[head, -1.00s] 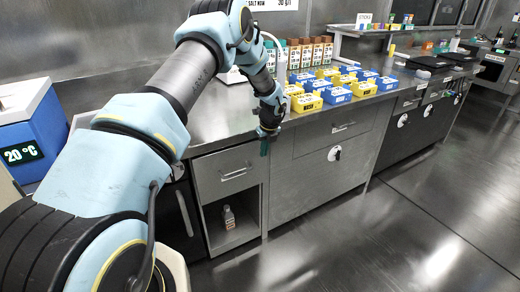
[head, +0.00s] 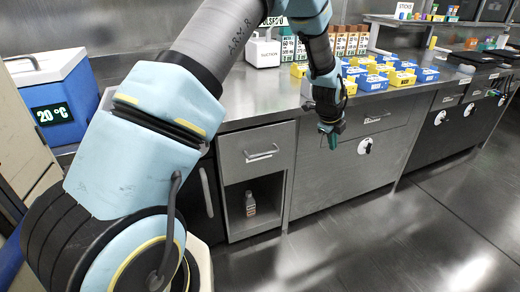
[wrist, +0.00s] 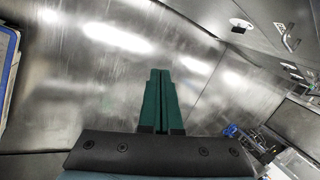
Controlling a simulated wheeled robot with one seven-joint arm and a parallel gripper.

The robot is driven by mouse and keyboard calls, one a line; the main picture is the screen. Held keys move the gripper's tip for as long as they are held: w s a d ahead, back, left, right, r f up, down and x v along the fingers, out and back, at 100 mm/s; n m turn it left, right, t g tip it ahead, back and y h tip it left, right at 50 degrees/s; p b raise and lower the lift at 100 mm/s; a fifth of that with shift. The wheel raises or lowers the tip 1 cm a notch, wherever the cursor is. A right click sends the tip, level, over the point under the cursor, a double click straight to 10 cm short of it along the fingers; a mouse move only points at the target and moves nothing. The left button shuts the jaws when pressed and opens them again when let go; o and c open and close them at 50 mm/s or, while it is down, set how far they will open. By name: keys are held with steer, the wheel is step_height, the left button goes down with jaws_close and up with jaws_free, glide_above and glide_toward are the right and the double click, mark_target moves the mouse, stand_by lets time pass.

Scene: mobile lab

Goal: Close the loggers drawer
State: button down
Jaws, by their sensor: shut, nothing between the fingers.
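My gripper (head: 332,138) hangs in front of the bench edge with its green fingers pointing down. In the wrist view the two fingers (wrist: 160,100) lie together, shut and empty, above bare metal floor. A narrow drawer (head: 258,148) with a bar handle is to the left of my gripper, above an open cubby. A wider drawer (head: 375,120) with a bar handle is just behind and to the right of it. My gripper touches neither handle. I cannot read which drawer is the loggers drawer, nor tell how far either front stands out.
A bottle (head: 250,204) stands in the cubby. Blue and yellow bins (head: 402,78) crowd the bench top. A blue box reading 20 °C (head: 55,100) is at the left. Dark cabinets (head: 440,135) stand further right. The floor (head: 350,245) in front is clear.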

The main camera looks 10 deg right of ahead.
step_height(320, 180, down, 4)
steer(key=s+n+t+h+b, duration=0.1)
steer(key=s+n+t+b, duration=0.1)
steer(key=n+t+b, duration=0.15)
steer(key=n+t+y+b, duration=0.7)
steer(key=n+t+y, duration=0.1)
steer(key=n, duration=0.3)
glide_toward(250, 141)
steer(key=b+x, duration=0.1)
steer(key=x, duration=0.4)
steer(key=shift+s+a+f+b, duration=0.1)
steer(key=shift+f+b, duration=0.1)
steer(key=shift+b, duration=0.2)
steer(key=shift+w+a, duration=0.1)
steer(key=shift+w, duration=0.7)
